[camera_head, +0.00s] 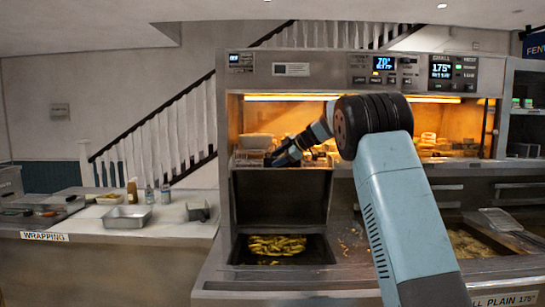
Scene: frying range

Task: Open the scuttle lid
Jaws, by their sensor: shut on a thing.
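The scuttle (240,252) is a dark recessed bin in the counter, with yellow chips (277,244) in it. Its lid (282,197) looks to be the dark panel standing upright at the scuttle's back, so the chips show from above. My gripper (277,158) is at the top edge of this panel, small and dark in the head view. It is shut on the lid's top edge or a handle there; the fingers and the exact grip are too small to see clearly.
A lit hot cabinet (400,97) with food stands behind the lid. Fryer pans with a wire basket (500,220) lie to the right. On the left, the wrapping counter (80,240) holds a metal tray (128,217), bottles and a small grey box. My arm crosses the right-centre.

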